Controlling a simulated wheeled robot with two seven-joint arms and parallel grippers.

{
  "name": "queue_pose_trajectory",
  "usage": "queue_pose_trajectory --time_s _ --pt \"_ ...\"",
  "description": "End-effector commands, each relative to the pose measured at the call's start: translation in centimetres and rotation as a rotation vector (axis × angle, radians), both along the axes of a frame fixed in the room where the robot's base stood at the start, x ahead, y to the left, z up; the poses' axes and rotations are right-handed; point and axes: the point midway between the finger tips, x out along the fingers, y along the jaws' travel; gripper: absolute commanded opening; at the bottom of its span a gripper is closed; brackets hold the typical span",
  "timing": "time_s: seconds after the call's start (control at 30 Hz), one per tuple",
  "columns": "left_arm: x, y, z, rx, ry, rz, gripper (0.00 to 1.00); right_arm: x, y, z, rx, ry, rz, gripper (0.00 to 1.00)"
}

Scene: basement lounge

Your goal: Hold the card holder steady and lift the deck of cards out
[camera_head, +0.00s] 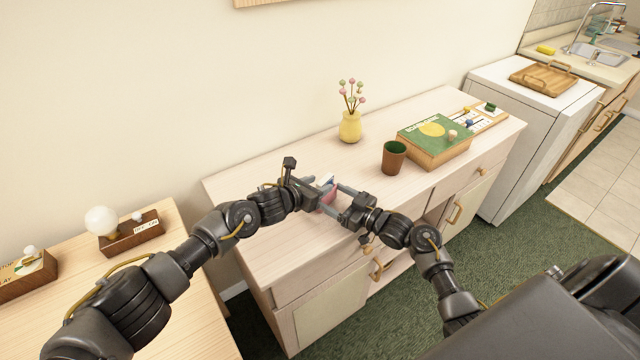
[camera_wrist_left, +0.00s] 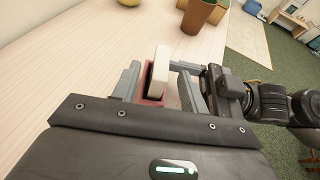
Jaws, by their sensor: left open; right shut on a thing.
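The deck of cards (camera_wrist_left: 161,66), a pale upright block, stands in the small reddish-pink card holder (camera_wrist_left: 150,102) on the dresser top. In the head view, the holder (camera_head: 328,197) and the pale deck (camera_head: 325,180) are partly hidden between my grippers. My left gripper (camera_head: 320,188) is open, with one finger on each side of the deck and gaps visible in the left wrist view. My right gripper (camera_head: 341,193) comes from the right and is shut on the card holder; its exact contact is mostly hidden.
A brown cup (camera_head: 394,157), a green-topped game box (camera_head: 435,139) and a yellow vase (camera_head: 350,127) with stems stand behind and to the right. The dresser top (camera_head: 240,190) is bare to the left. A lower table (camera_head: 165,275) with small items is at left.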

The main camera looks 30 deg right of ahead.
Motion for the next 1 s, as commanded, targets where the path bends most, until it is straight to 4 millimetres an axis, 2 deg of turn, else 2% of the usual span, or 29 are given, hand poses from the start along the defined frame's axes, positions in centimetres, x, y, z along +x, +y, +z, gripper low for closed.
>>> queue_pose_trajectory --time_s 0.23,0.63,0.93,1.0 --pt "0.6 -1.3 -0.6 0.0 0.0 0.0 0.44 0.0 0.0 0.0 0.0 0.0 0.0 0.52" --pt "0.7 -1.5 -0.7 0.0 0.0 0.0 0.42 0.0 0.0 0.0 0.0 0.0 0.0 0.52" --pt "0.7 -1.5 -0.7 0.0 0.0 0.0 0.03 0.0 0.0 0.0 0.0 0.0 0.0 0.52" --pt "0.7 -1.5 -0.7 0.0 0.0 0.0 0.0 0.0 0.0 0.0 0.0 0.0 0.0 0.52"
